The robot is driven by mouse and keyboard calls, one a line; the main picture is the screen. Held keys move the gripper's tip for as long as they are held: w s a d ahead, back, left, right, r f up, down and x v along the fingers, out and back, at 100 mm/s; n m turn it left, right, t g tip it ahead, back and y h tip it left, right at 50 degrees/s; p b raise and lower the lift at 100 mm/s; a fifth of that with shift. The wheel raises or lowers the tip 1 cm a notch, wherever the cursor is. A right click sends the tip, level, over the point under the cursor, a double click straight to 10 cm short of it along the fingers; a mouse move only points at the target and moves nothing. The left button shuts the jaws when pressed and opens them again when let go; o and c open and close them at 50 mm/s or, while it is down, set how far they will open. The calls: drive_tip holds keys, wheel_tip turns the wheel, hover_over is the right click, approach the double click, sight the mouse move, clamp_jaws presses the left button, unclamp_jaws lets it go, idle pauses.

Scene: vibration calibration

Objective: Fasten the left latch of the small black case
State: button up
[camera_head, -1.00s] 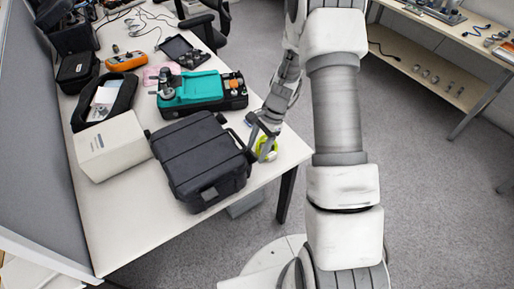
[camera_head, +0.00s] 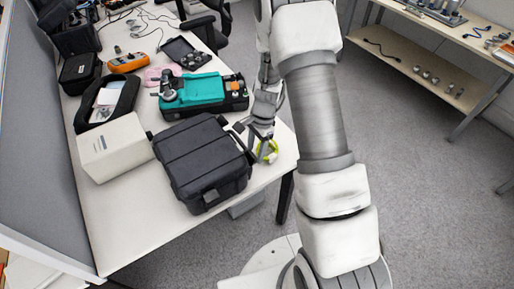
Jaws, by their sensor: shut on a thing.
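A black hard case (camera_head: 203,160) with a ribbed lid lies closed on the near part of the white table. A latch (camera_head: 210,195) shows on its near side, too small to tell if fastened. A handle (camera_head: 242,143) sticks out at its right side; any latches there are not clear. My gripper (camera_head: 264,138) points down just right of the case, by the table's right edge. It is shut on a small yellow-green object (camera_head: 268,151) at its fingertips, apart from the case lid. The fingers partly hide this object.
A white box (camera_head: 113,148) stands close left of the case. A teal and black device (camera_head: 203,92) lies behind it. The table (camera_head: 130,220) is bare at the near left. A smaller black pouch (camera_head: 79,71) and an orange meter (camera_head: 127,63) lie farther back.

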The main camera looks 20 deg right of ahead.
drive_tip(key=h+p, duration=0.1)
drive_tip(key=a+r+t+h+p, duration=0.1)
drive_tip(key=h+p, duration=0.1)
drive_tip(key=shift+s+a+h, duration=0.2)
drive_tip(key=shift+h, duration=0.1)
drive_tip(key=shift+a+r+t+h+p, duration=0.1)
drive_tip(key=shift+a+t+h+p, duration=0.15)
drive_tip(key=shift+h+p, duration=0.35)
idle(0.3)
drive_tip(key=o, duration=1.4)
drive_tip(key=shift+s, duration=0.1)
drive_tip(key=shift+c, duration=0.2)
drive_tip(key=p+v, duration=0.2)
drive_tip(key=v, duration=1.5)
drive_tip(key=shift+a, duration=0.45)
drive_tip(key=shift+s, duration=0.15)
